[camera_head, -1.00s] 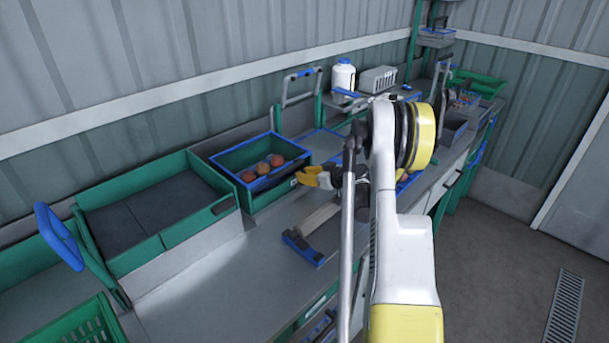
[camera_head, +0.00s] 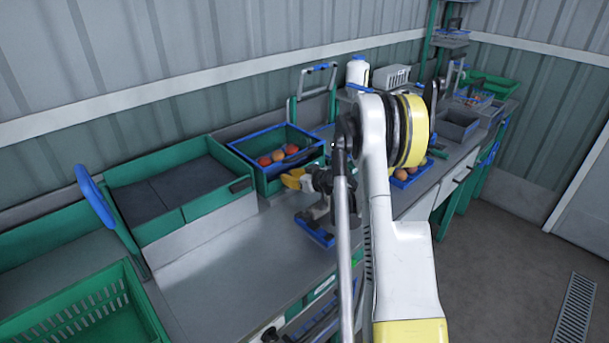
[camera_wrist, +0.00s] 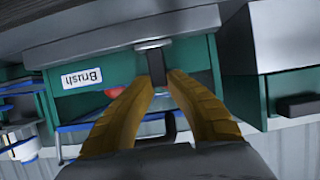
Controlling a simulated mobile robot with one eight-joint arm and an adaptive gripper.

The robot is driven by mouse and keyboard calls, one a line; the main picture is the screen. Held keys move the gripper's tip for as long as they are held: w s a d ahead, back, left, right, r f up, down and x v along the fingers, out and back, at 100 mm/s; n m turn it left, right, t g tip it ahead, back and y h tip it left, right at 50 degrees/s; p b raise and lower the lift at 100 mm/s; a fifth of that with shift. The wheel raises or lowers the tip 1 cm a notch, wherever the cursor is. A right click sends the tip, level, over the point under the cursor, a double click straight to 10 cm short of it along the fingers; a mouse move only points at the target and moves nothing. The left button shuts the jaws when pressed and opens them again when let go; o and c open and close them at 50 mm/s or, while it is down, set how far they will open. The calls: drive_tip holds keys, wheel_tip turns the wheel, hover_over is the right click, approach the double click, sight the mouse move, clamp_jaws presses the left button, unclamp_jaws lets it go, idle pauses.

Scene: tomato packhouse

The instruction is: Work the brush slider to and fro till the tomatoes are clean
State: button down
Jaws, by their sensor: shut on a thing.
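The brush station (camera_head: 258,178) is a green box with a blue rim on the bench. Several tomatoes (camera_head: 278,155) lie inside it, red to orange. In the wrist view its green front (camera_wrist: 85,105) bears an upside-down "Brush" label (camera_wrist: 82,78). My gripper (camera_head: 292,180) is at the right of the box's front. In the wrist view, its yellow fingers (camera_wrist: 160,78) close on a dark upright handle (camera_wrist: 155,62), which I take for the brush slider's. The brush itself is hidden.
A green tray with dark panels (camera_head: 165,200) stands left of the box. A blue-based stand (camera_head: 314,232) is on the bench in front of my gripper. A blue tray with tomatoes (camera_head: 410,178) shows partly behind my arm. Bare bench (camera_head: 235,265) lies front left.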

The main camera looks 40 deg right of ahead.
sight(274, 181)
drive_tip(key=a, duration=0.5)
drive_tip(key=shift+s+b, duration=0.15)
drive_tip(key=shift+b, duration=0.15)
drive_tip(key=c, duration=1.3)
unclamp_jaws()
drive_tip(key=shift+d, duration=0.1)
drive_tip(key=v, duration=1.2)
